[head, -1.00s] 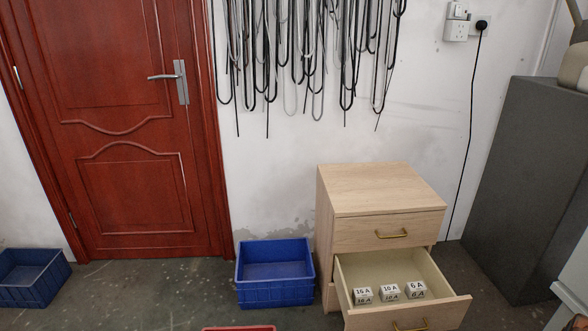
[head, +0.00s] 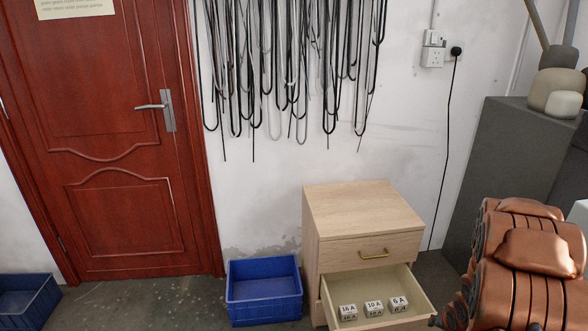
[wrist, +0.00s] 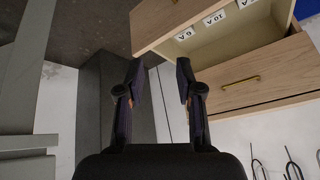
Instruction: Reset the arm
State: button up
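My gripper (wrist: 160,72) shows in the wrist view with its two dark fingers spread apart and nothing between them. The open drawer (wrist: 155,32) of the wooden cabinet lies beyond the fingertips in that view, with no visible contact that I can make out. In the head view, large copper-coloured segments at the lower right look like part of my arm.
The wooden cabinet (head: 362,207) has its drawer (head: 425,291) open, holding white blocks marked 16 A (head: 348,312), 10 A (head: 374,309) and 6 A (head: 398,306). Blue bins (head: 265,308) (head: 40,301) stand on the floor. A dark grey cabinet (head: 490,165) stands right.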

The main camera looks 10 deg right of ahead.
jog(key=s+a+r+n+g+p, duration=0.1)
jog(key=s+a+r+p, duration=0.2)
jog(key=r, duration=0.5)
jog(key=s+a+r+n+g+p, duration=0.1)
jog(key=a+r+g+p, duration=0.1)
jog(key=a+r, duration=0.5)
jog(key=s+a+r+n+g+p, duration=0.1)
jog(key=s+a+r+p, duration=0.2)
jog(key=r, duration=0.7)
jog(key=s+a+r+n+g+y+p, duration=0.2)
jog(key=s+a+r+p, duration=0.5)
jog(key=s+a+r, duration=1)
jog(key=s+a+n+g, duration=0.1)
jog(key=s+n, duration=0.1)
jog(key=shift+a+n+p, duration=0.3)
jog(key=shift+a+p, duration=0.05)
jog(key=shift+a, duration=0.05)
jog(key=shift+s, duration=0.1)
